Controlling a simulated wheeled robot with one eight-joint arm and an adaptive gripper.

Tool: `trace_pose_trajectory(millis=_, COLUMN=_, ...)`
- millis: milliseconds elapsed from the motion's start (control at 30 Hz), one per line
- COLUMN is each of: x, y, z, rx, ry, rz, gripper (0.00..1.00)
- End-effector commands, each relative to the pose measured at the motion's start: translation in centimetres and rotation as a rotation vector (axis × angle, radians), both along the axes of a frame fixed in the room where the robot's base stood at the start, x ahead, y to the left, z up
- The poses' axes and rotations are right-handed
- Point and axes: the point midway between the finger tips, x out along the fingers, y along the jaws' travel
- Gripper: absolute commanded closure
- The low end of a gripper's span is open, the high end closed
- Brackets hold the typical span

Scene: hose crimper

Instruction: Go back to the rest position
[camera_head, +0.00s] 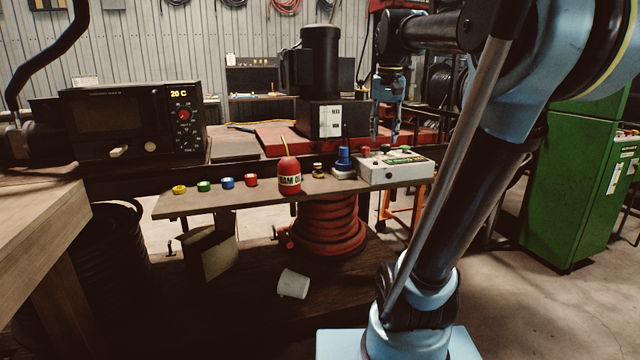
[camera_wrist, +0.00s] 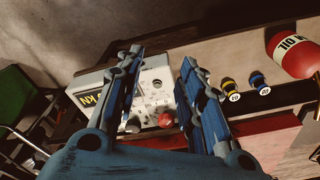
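My gripper (camera_head: 386,136) hangs in the air above the back of the bench shelf, its two fingers pointing down. In the wrist view my gripper (camera_wrist: 162,60) has its fingers well apart with nothing held between them. Beyond the fingers is a pale control box (camera_head: 396,172) with coloured buttons, which also shows in the wrist view (camera_wrist: 160,82). In the head view my gripper appears above and behind this box. The fingers partly cover the box in the wrist view.
A red oil bottle (camera_head: 289,178) and several small coloured rings, such as the green one (camera_head: 203,186), stand on the shelf (camera_head: 240,194). A black machine (camera_head: 320,75) rises behind. A white cup (camera_head: 293,284) lies below. A green cabinet (camera_head: 575,170) stands right.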

Motion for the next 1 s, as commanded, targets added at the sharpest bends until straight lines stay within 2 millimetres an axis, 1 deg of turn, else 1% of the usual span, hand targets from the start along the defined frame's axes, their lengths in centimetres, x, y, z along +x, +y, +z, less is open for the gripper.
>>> trace_pose_trajectory(millis=33, x=-1.4, y=-0.1, z=-1.9, rx=-0.001, ry=-0.005, rz=0.012, gripper=0.64)
trace_pose_trajectory(millis=267, x=-7.2, y=-0.4, z=-10.7, rx=-0.010, ry=-0.030, rz=0.075, gripper=0.64)
trace_pose_trajectory(millis=300, x=-8.2, y=-0.5, z=-12.3, rx=-0.013, ry=-0.034, rz=0.088, gripper=0.64)
trace_pose_trajectory(millis=367, x=-9.8, y=-0.5, z=-14.7, rx=-0.016, ry=-0.041, rz=0.104, gripper=0.64)
trace_pose_trajectory(millis=400, x=-10.8, y=-0.6, z=-16.4, rx=-0.017, ry=-0.045, rz=0.116, gripper=0.64)
trace_pose_trajectory(millis=467, x=-12.3, y=-0.6, z=-19.0, rx=-0.020, ry=-0.051, rz=0.131, gripper=0.64)
trace_pose_trajectory(millis=500, x=-13.3, y=-0.7, z=-20.6, rx=-0.022, ry=-0.055, rz=0.142, gripper=0.64)
trace_pose_trajectory(millis=600, x=-15.5, y=-0.8, z=-24.5, rx=-0.027, ry=-0.066, rz=0.167, gripper=0.64)
trace_pose_trajectory(millis=700, x=-17.2, y=-0.8, z=-27.7, rx=-0.031, ry=-0.073, rz=0.187, gripper=0.64)
trace_pose_trajectory(millis=833, x=-18.6, y=-0.8, z=-30.1, rx=-0.034, ry=-0.079, rz=0.203, gripper=0.64)
trace_pose_trajectory(millis=900, x=-18.9, y=-0.8, z=-30.8, rx=-0.035, ry=-0.081, rz=0.207, gripper=0.64)
trace_pose_trajectory(millis=1000, x=-19.0, y=-0.8, z=-31.0, rx=-0.035, ry=-0.081, rz=0.208, gripper=0.64)
